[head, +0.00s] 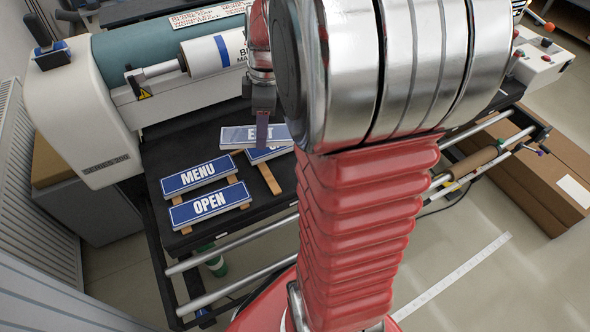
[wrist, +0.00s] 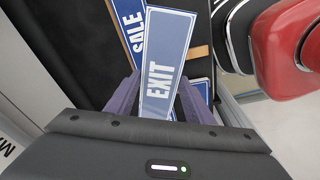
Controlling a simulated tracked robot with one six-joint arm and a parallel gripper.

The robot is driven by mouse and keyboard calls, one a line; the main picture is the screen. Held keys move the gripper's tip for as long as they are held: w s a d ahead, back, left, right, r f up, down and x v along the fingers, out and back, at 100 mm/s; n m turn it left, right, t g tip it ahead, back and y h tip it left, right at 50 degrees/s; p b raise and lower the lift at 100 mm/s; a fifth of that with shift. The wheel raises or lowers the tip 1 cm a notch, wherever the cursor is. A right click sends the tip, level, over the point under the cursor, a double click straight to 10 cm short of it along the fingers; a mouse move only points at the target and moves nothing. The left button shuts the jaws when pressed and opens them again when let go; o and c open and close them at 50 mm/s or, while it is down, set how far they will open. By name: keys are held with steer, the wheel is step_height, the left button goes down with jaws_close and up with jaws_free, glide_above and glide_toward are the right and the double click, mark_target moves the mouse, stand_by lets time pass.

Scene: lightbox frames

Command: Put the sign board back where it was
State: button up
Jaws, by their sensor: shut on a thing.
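The blue EXIT sign board (head: 240,135) has white letters and a pale border. My gripper (head: 262,142) is shut on it, one finger on each side; the wrist view shows the EXIT board (wrist: 165,55) between the purple-grey fingers. It is over another blue board (head: 266,154), mostly hidden in the head view; a SALE board (wrist: 129,25) shows beside and under it in the wrist view. I cannot tell whether EXIT touches it. The MENU board (head: 197,176) and the OPEN board (head: 210,205) lie on wooden strips to the left and front.
The boards are on a black table (head: 165,150) before a white roller machine (head: 85,105). A wooden strip (head: 268,178) shows bare beside the boards. Metal rails (head: 240,240) run along the table front. Cardboard boxes (head: 540,185) stand at right.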

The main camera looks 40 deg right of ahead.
steer(key=s+d+n, duration=0.4)
steer(key=s, duration=0.4)
steer(key=shift+s+r+n, duration=0.25)
steer(key=shift+r+n, duration=0.05)
steer(key=shift+r, duration=0.05)
steer(key=shift+f, duration=3.15)
steer(key=shift+d+f, duration=0.1)
steer(key=shift+f, duration=1.75)
steer(key=o, duration=1.2)
